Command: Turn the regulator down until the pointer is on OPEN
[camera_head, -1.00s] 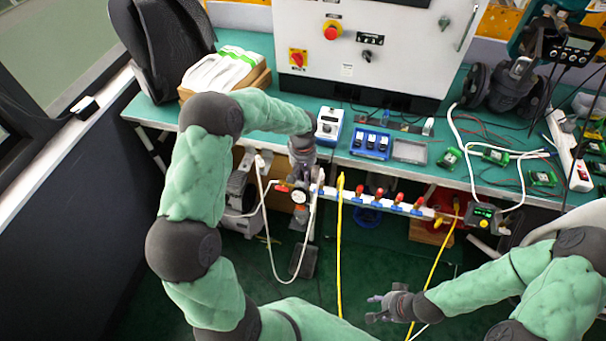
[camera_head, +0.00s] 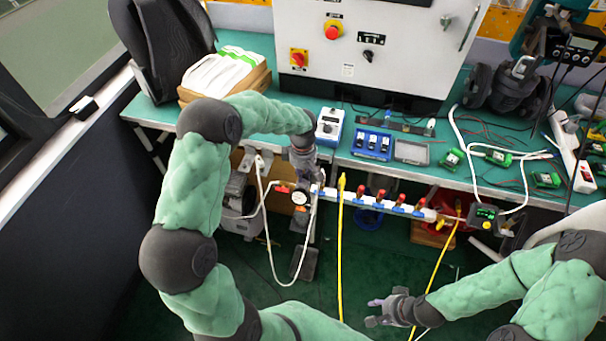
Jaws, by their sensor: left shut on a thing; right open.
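My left gripper (camera_head: 311,182) reaches down at the left end of the white air manifold (camera_head: 350,196). It is shut on the regulator, whose knob is mostly hidden behind the fingers. A small round gauge (camera_head: 299,198) with a white face sits just left of and below the gripper; its pointer is too small to read. A positioner with a lit green display (camera_head: 486,212) is at the manifold's right end; its reading and any OPEN mark cannot be made out. My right gripper (camera_head: 371,310) is open and empty, low over the floor.
Several red-handled valves (camera_head: 381,195) line the manifold. A yellow hose (camera_head: 341,250) and a white hose (camera_head: 270,235) hang from it. The green bench (camera_head: 440,165) behind carries a blue tray (camera_head: 371,145) and several small devices. The floor in front of the manifold is mostly clear.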

